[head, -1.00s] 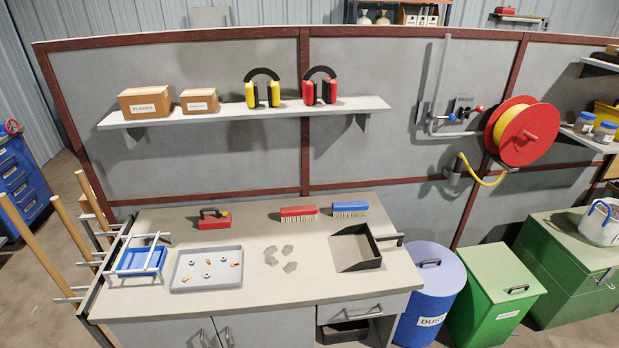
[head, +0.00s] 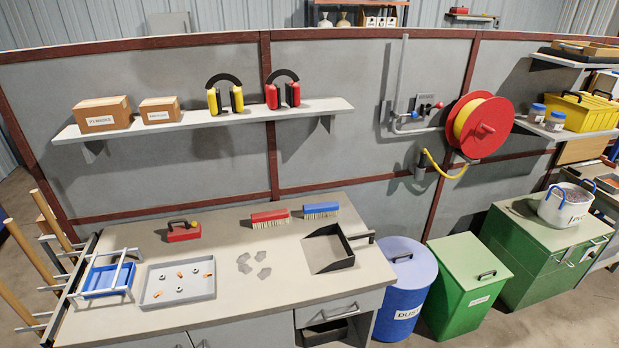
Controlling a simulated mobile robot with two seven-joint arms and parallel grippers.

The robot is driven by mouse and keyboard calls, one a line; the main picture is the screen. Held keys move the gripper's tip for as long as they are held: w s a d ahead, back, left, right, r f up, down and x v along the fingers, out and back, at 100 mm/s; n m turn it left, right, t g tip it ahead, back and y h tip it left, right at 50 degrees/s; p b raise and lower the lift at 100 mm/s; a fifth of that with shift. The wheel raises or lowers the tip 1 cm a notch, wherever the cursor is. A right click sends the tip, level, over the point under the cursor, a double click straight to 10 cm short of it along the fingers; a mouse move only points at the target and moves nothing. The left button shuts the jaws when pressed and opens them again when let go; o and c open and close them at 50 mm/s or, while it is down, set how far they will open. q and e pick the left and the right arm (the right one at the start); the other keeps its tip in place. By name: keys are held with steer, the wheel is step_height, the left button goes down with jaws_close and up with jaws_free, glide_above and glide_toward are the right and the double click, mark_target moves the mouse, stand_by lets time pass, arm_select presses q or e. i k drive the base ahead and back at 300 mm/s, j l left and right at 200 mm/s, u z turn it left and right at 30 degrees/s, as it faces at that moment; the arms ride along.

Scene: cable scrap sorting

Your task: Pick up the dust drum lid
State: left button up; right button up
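The dust drum (head: 398,308) is a blue cylinder with a white "DUST" label, standing on the floor right of the workbench. Its lid (head: 407,268) is a lighter blue disc lying on top, with a dark bar handle (head: 403,257) toward its back left. The lid looks seated on the drum. Neither of my grippers shows in the head view, so nothing is seen touching the lid.
A green lidded bin (head: 468,285) stands close right of the drum, with a green chest (head: 548,250) beyond it. The workbench (head: 215,240) ends close on the left; a black pan's handle (head: 361,237) points toward the drum. A hose reel (head: 480,125) hangs above.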

mark_target(415, 268)
steer(key=i+l+u, duration=0.2)
steer(key=l, duration=0.25)
steer(key=i+l+u, duration=0.15)
steer(key=i+l, duration=0.2)
steer(key=i+l+u, duration=0.2)
steer(key=l, duration=0.4)
steer(key=i+l+u, duration=0.15)
steer(key=l, duration=0.4)
steer(key=i+l+u, duration=0.2)
steer(key=l, duration=0.35)
steer(key=i+l+u, duration=0.2)
steer(key=l, duration=0.35)
steer(key=l+u, duration=0.15)
steer(key=l, duration=0.45)
steer(key=l+u, duration=0.2)
steer(key=l, duration=0.4)
steer(key=i, duration=0.05)
